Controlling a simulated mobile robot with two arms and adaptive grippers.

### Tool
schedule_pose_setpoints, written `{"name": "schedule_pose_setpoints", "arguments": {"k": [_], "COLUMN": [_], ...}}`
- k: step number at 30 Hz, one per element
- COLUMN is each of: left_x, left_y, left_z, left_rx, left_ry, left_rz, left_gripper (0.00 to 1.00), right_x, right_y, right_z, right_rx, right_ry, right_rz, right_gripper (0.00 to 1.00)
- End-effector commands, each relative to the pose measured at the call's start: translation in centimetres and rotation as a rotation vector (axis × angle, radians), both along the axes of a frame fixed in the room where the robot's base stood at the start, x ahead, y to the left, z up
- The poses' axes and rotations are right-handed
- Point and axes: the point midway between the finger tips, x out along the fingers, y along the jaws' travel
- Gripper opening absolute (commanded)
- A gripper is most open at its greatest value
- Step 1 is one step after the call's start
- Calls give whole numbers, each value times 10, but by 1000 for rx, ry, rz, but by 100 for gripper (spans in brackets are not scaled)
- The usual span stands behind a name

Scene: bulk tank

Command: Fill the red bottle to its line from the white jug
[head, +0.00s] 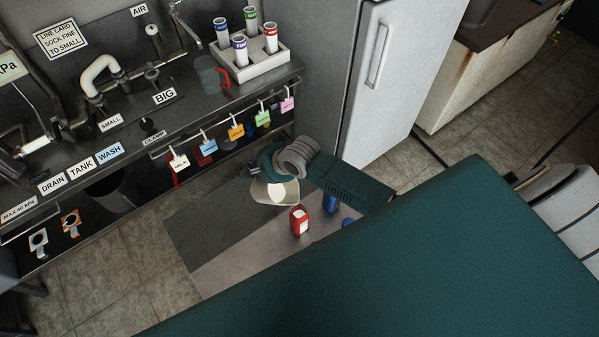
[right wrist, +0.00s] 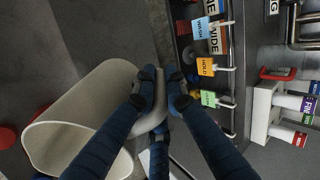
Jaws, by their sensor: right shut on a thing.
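My left gripper is not in view.
A blue bottle (head: 330,203) stands right of the red one. A dark bench (head: 225,113) with coloured tags on a rail runs along the left, with a tray (head: 262,66) of capped tubes on it. A white fridge (head: 383,80) stands behind. My teal body covers the lower right.

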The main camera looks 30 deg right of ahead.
Motion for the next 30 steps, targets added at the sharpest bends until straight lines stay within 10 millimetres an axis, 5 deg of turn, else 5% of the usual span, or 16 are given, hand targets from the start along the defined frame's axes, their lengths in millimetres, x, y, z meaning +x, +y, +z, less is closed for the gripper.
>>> {"name": "schedule_pose_setpoints", "arguments": {"k": [13, 30], "left_x": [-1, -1], "left_y": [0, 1], "left_z": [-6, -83], "left_rx": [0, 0], "left_ry": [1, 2], "left_rz": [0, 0], "left_gripper": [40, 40], "right_x": [29, 49], "right_y": [15, 22], "right_z": [-43, -94], "right_rx": [-120, -250], "right_ry": [241, 508], "right_rz": [13, 26], "right_gripper": [0, 0]}}
